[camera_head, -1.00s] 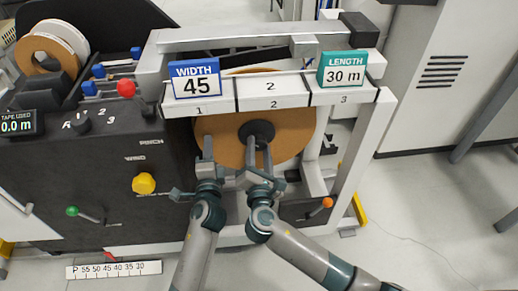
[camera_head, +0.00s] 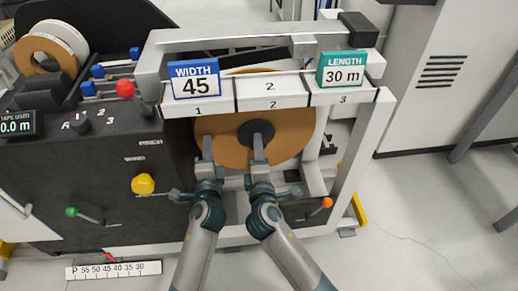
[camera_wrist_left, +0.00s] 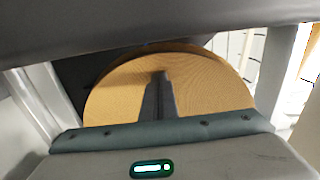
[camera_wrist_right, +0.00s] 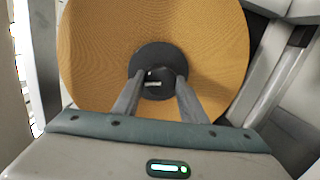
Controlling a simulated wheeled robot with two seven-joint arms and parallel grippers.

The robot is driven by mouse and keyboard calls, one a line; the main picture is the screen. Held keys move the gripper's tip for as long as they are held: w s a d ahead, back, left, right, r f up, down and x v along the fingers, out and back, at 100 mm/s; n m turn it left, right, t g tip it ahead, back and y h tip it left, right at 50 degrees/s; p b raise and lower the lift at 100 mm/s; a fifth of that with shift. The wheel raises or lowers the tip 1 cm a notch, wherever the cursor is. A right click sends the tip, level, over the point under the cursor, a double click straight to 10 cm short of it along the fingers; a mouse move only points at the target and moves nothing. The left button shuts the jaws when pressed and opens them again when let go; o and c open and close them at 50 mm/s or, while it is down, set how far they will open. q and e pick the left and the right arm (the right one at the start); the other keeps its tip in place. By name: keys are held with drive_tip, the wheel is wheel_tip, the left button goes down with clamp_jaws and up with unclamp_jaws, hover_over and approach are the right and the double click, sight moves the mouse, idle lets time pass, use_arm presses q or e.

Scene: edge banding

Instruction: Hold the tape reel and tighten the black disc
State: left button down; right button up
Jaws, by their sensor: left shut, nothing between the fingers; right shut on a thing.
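The tape reel (camera_head: 292,140), a large brown-orange disc, hangs upright inside the machine frame below the numbered panels. The black disc (camera_head: 249,128) sits at its centre and also shows in the right wrist view (camera_wrist_right: 157,58). My right gripper (camera_head: 258,140) has its fingers on either side of the black disc's hub and is shut on it. My left gripper (camera_head: 207,142) is shut and empty, its fingertips at the left part of the reel's face. The left wrist view shows these fingers (camera_wrist_left: 161,78) together in front of the reel; whether they touch it is unclear.
Above the reel are a blue WIDTH 45 sign (camera_head: 195,80) and a teal LENGTH 30 m sign (camera_head: 341,69). A yellow knob (camera_head: 143,184) and green lever (camera_head: 73,211) are on the left; an orange-tipped lever (camera_head: 326,203) is at lower right. Frame posts flank the reel.

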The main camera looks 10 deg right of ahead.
use_arm(q)
drive_tip(key=shift+w+r, duration=0.25)
use_arm(e)
drive_tip(key=shift+a+r+m+y, duration=0.15)
drive_tip(key=shift+r+m, duration=0.1)
drive_tip(key=shift+m, duration=0.35)
drive_tip(key=shift+a+r+m+y, duration=0.15)
drive_tip(key=shift+r+m, duration=0.05)
drive_tip(key=shift+m, duration=0.4)
drive_tip(key=o, duration=1.1)
drive_tip(key=shift+r, duration=0.1)
drive_tip(key=shift+c, duration=0.2)
use_arm(q)
drive_tip(key=shift+a, duration=0.1)
use_arm(e)
drive_tip(key=shift+f, duration=0.2)
drive_tip(key=shift+d+f, duration=0.1)
drive_tip(key=shift+d, duration=0.05)
drive_tip(key=s+r, duration=0.1)
drive_tip(key=s, duration=1.1)
drive_tip(key=shift+a+r, duration=0.15)
drive_tip(key=shift+a, duration=0.15)
use_arm(q)
drive_tip(key=shift+s, duration=0.15)
